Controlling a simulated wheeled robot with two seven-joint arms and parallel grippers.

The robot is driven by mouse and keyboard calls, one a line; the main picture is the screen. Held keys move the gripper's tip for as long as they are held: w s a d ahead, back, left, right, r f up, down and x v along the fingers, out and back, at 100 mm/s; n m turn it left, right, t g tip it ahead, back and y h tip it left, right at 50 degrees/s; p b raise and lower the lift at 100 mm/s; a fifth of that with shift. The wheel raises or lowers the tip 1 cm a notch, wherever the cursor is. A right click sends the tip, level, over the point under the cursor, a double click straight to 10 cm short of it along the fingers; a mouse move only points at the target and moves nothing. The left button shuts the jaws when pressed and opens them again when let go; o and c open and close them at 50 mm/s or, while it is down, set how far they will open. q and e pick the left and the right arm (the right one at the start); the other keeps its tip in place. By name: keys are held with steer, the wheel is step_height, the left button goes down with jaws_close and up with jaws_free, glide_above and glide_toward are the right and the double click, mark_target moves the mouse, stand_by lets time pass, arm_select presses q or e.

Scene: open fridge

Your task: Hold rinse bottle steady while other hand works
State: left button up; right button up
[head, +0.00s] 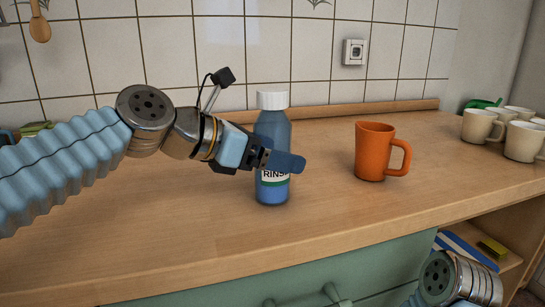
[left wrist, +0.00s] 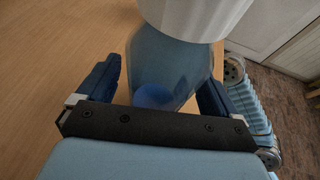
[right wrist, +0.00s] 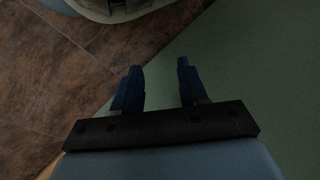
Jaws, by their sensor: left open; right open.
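The rinse bottle (head: 273,135) is blue with a white cap and a label reading "RINS". It stands upright on the wooden counter in the head view. My left gripper (head: 288,162) is at the bottle's middle, and one finger crosses in front of it. In the left wrist view the bottle (left wrist: 165,62) stands between the two open fingers (left wrist: 158,88), under its white cap (left wrist: 195,14). I cannot tell whether either finger touches it. My right gripper (right wrist: 160,85) is open and empty in the right wrist view, low beside a green surface.
An orange mug (head: 374,152) stands right of the bottle. Several cream mugs (head: 480,126) are at the far right. A green drawer front (head: 300,275) with a handle is below the counter edge. The counter (head: 180,240) in front of the bottle is clear.

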mark_target(263, 107)
arm_select(q)
steer(key=c, duration=1.1)
steer(key=shift+r, duration=0.1)
steer(key=shift+r+p, duration=0.35)
steer(key=shift+r, duration=0.25)
steer(key=s+a+r, duration=0.1)
steer(key=r, duration=0.1)
steer(key=s+a+r+p, duration=0.1)
steer(key=r, duration=0.2)
steer(key=s+a+r+p, duration=0.1)
steer(key=r, duration=0.1)
steer(key=shift+a+r, duration=0.1)
steer(key=shift+r, duration=0.05)
steer(key=s+d+v, duration=0.1)
steer(key=s+v, duration=0.1)
steer(key=v, duration=0.8)
steer(key=shift+r, duration=0.2)
